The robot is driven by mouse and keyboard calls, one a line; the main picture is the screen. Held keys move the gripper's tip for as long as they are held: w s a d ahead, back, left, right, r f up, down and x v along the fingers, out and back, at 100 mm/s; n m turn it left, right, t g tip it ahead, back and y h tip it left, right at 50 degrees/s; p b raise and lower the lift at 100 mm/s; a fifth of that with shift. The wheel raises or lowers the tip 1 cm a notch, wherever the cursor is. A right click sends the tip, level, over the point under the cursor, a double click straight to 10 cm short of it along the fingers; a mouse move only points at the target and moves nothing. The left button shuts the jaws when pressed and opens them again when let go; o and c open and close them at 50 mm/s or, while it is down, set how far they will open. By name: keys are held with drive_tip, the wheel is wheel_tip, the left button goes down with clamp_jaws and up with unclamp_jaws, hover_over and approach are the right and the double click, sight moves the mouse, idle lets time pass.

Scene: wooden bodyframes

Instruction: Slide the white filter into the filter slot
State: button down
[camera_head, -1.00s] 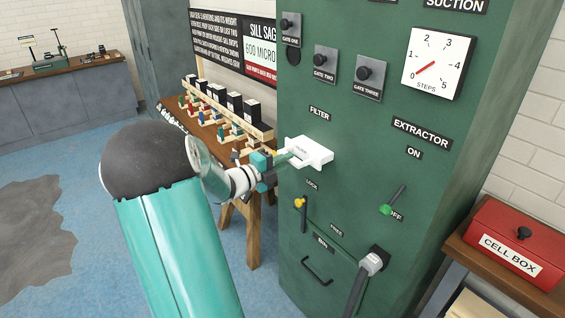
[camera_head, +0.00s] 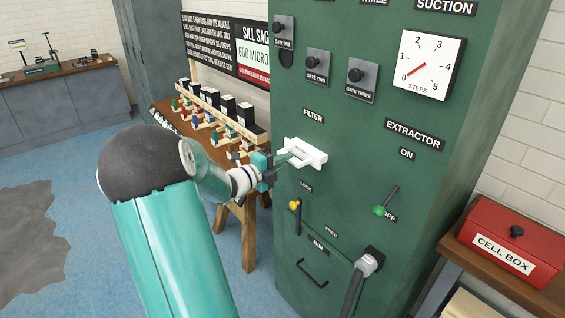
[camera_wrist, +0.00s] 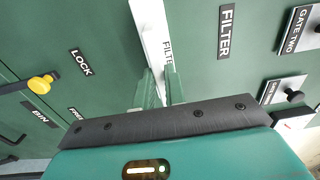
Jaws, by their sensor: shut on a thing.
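The white filter (camera_head: 306,153) is at the front of the green cabinet, just below the FILTER label (camera_head: 313,115). My gripper (camera_head: 287,157) is shut on the filter's near edge from the left. In the wrist view the filter (camera_wrist: 152,30) is a white strip with part of its FILTER lettering showing, and the green fingers (camera_wrist: 160,88) meet it at its lower end. The slot itself is hidden behind the filter, so I cannot tell how deep the filter sits.
A yellow-tipped lock lever (camera_head: 295,205) is below the filter. The extractor lever (camera_head: 380,210) is to the right, and a grey-handled lever (camera_head: 368,264) is lower down. A wooden rack (camera_head: 222,118) with several blocks stands on the table left of the cabinet.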

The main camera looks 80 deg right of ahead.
drive_tip(key=shift+x, duration=1.65)
drive_tip(key=c, duration=1.4)
unclamp_jaws()
drive_tip(key=shift+a, duration=0.1)
drive_tip(key=v, duration=1.3)
drive_tip(key=shift+w+a, duration=0.25)
